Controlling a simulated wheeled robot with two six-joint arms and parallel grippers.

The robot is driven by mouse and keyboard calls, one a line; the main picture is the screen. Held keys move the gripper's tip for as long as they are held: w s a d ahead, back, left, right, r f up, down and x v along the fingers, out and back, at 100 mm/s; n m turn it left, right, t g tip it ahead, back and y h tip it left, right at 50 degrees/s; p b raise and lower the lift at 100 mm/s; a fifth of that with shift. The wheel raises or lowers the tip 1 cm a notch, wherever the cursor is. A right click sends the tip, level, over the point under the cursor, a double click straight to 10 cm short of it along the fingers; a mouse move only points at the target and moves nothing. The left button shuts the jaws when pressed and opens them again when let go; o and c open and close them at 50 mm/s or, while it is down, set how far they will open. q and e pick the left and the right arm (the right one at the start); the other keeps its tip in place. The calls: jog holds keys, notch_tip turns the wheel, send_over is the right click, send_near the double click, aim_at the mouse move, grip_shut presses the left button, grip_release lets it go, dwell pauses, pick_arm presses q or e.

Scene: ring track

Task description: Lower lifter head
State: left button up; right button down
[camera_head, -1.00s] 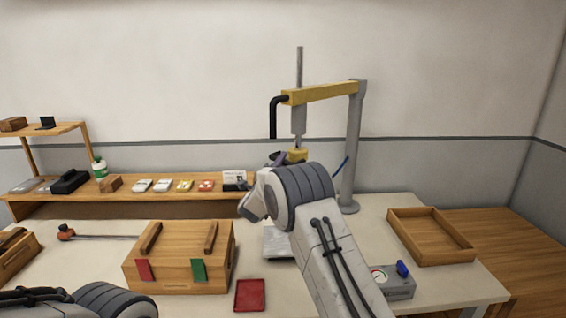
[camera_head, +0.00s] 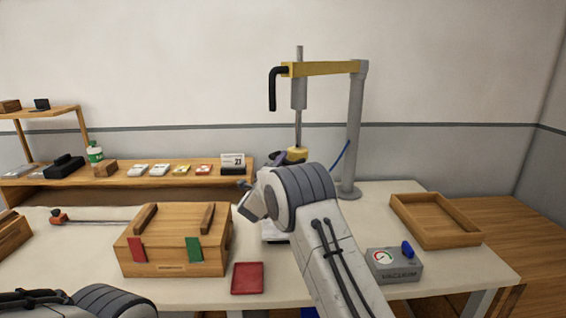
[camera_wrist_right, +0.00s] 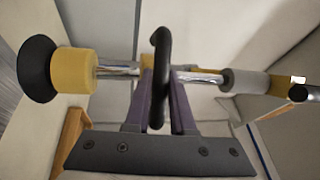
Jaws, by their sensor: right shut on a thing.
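The lifter has a grey post (camera_head: 354,130), a yellow boom (camera_head: 325,69) and an upright metal rod (camera_head: 298,130) running through the boom's end. A little of the rod stands above the boom. The yellow lifter head (camera_head: 297,154) is low on the rod, partly hidden by my right arm. In the right wrist view, the head (camera_wrist_right: 75,71) carries a black cup (camera_wrist_right: 37,69). My right gripper (camera_head: 279,158) is beside the head; its purple fingers (camera_wrist_right: 160,100) are shut on a black handle (camera_wrist_right: 161,60) by the rod. My left gripper is out of view.
A wooden box (camera_head: 175,253) with red and green tabs stands left of a pale plate (camera_head: 272,238), partly behind my arm. A red tray (camera_head: 247,278) lies in front. A gauge box (camera_head: 394,265) and an empty wooden tray (camera_head: 402,212) are at the right.

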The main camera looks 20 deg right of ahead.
notch_tip(320, 180, down, 12)
jog(key=b, duration=0.9)
jog(key=shift+b, duration=0.4)
jog(key=shift+a+f, duration=0.1)
jog(key=c, duration=0.8)
grip_release()
jog(key=shift+o, duration=0.2)
jog(key=b+v, duration=0.1)
jog(key=v, duration=0.9)
jog(key=shift+s+b, duration=0.2)
jog(key=shift+b, duration=0.15)
